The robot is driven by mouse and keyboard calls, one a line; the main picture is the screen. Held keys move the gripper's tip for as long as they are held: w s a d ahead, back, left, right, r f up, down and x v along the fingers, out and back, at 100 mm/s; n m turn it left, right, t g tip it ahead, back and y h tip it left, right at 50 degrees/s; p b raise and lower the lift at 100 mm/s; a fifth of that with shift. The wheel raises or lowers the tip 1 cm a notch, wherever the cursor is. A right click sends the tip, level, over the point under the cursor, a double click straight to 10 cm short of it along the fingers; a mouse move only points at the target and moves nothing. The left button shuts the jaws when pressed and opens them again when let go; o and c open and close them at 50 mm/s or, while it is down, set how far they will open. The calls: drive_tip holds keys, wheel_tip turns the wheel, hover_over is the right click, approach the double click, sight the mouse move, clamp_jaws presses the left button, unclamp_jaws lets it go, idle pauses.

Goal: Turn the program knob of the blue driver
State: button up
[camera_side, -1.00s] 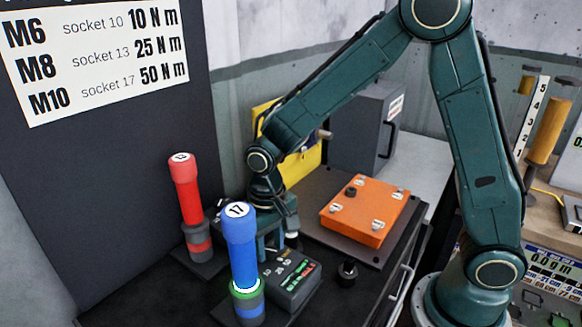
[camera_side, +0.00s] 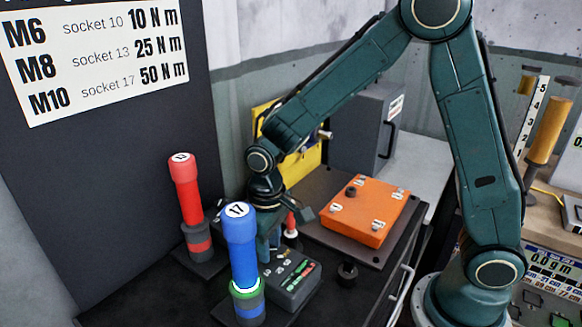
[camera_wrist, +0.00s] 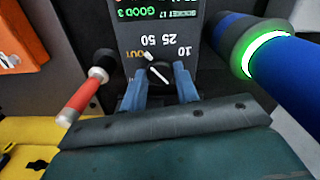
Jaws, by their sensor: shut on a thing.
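The blue driver (camera_side: 240,250), marked 17, stands upright with a green ring lit near its base; in the wrist view it (camera_wrist: 290,70) is at the upper right. Its dark controller box (camera_side: 292,287) sits beside it, with a display reading socket 17 and GOOD 3. The program knob (camera_wrist: 158,74) with a white pointer line is on the box, among the labels 10, 25, 50 and OUT. My gripper (camera_wrist: 159,92) is shut on the knob, one blue finger on each side. In the side view the blue driver partly hides my gripper (camera_side: 267,245).
A red driver (camera_side: 186,190) stands to the left in its holder. A small red-handled piece (camera_wrist: 85,95) is close to my fingers. An orange plate (camera_side: 365,212) with fittings lies on the right. A black round part (camera_side: 347,272) sits near the bench edge.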

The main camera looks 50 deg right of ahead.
drive_tip(key=shift+n, duration=1.9)
drive_tip(key=o, duration=1)
drive_tip(key=shift+c, duration=0.2)
drive_tip(key=shift+r, duration=0.1)
wheel_tip(320, 180, up, 14)
drive_tip(key=s+d+r+m+t, duration=0.2)
drive_tip(key=s+d, duration=0.3)
drive_tip(key=s, duration=0.4)
drive_tip(key=s+d+r+m+t, duration=0.2)
drive_tip(key=s+d, duration=0.3)
drive_tip(key=s, duration=0.4)
drive_tip(key=shift+m+t, duration=0.8)
drive_tip(key=shift+m, duration=0.1)
